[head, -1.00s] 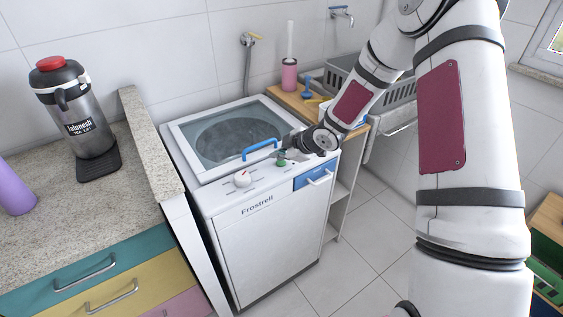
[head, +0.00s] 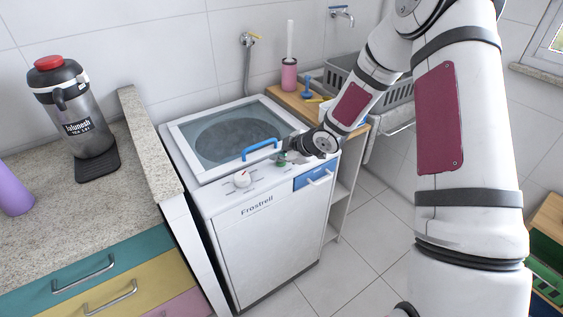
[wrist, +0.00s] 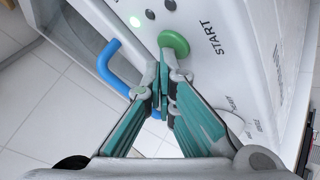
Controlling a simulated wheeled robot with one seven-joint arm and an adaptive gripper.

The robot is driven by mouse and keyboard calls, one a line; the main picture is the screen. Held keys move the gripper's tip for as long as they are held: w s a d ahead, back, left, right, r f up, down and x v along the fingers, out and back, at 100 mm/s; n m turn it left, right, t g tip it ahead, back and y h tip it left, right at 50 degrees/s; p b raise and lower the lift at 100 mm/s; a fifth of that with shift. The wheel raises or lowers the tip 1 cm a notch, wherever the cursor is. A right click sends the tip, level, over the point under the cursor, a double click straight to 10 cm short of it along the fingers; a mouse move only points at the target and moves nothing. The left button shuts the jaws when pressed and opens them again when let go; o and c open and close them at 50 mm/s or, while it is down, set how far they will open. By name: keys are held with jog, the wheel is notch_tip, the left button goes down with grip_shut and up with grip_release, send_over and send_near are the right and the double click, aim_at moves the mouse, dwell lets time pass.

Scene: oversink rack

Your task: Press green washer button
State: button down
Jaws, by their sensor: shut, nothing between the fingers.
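The green washer button (wrist: 174,43) is a round knob beside the word START on the washer's white top panel. My gripper (wrist: 166,62) is shut and empty, and its fingertips are right at the button's near edge in the wrist view. I cannot tell whether they touch it. In the head view my gripper (head: 285,154) is over the front right of the white washer (head: 262,245), and the green button is hard to tell from the fingertips there.
A blue lid handle (wrist: 112,68) rises close beside the fingers. A white dial (head: 242,180) and a blue drawer front (head: 314,177) are on the washer. A granite counter with a jug (head: 82,120) stands left, and a wooden shelf with a pink holder (head: 289,76) is behind right.

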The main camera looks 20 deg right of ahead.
aim_at(280, 164)
jog(key=shift+r+p, duration=0.35)
jog(key=shift+r, duration=0.15)
notch_tip(280, 164, up, 3)
jog(key=p, duration=0.2)
jog(key=shift+s+r+p, duration=0.1)
jog(key=shift+r+p, duration=0.05)
jog(key=shift+p, duration=0.15)
jog(key=shift+r+p, duration=1)
jog(key=shift+r, duration=0.4)
